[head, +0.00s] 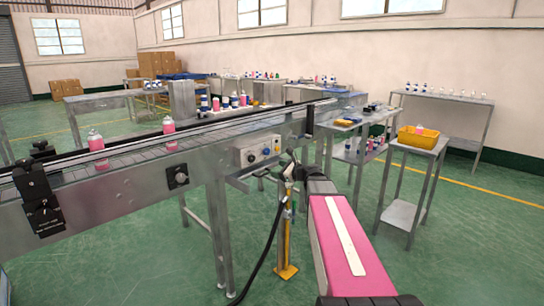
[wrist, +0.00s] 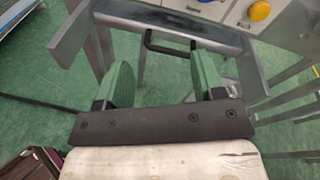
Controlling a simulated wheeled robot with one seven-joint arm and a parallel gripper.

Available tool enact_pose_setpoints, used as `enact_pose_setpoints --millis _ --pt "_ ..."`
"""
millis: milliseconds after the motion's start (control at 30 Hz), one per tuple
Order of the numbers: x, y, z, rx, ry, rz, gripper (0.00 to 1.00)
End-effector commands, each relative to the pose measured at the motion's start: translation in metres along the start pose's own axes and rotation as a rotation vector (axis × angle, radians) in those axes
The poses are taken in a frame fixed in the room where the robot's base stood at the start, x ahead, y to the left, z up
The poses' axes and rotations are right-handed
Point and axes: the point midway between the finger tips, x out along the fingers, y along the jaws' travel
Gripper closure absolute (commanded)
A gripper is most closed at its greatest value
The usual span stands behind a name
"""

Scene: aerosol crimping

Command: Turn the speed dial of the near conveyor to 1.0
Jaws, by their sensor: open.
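The near conveyor (head: 120,200) runs from the left edge of the head view towards the back right. A black round dial on a square plate (head: 177,177) sits on its side; I cannot read its setting. To its right, a pale control box (head: 258,152) carries several knobs or buttons. The box's lower edge with a yellow button (wrist: 260,10) shows at the top right of the wrist view. My gripper is open and empty in the wrist view (wrist: 163,70), its two green fingers apart, below the box. The black dial is not seen in the wrist view.
Pink bottles (head: 96,141) stand on the belt. A metal frame with a black handle (wrist: 190,45) lies close beyond my fingers. A small table with a yellow bin (head: 418,137) is at right.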

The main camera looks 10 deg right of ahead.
Motion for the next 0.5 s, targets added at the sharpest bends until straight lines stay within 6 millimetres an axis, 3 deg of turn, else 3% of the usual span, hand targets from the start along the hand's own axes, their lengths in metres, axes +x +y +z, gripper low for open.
enact_pose_setpoints --millis 33,100,200,367,500 --pt "-0.002 -0.019 0.007 0.069 -0.036 -0.039 0.37" --pt "-0.005 -0.035 0.016 0.15 -0.079 -0.077 0.37" --pt "-0.008 -0.047 0.022 0.22 -0.116 -0.107 0.37" --pt "-0.001 -0.052 0.025 0.244 -0.13 -0.115 0.37" --pt "0.02 -0.055 0.027 0.241 -0.129 -0.113 0.37"
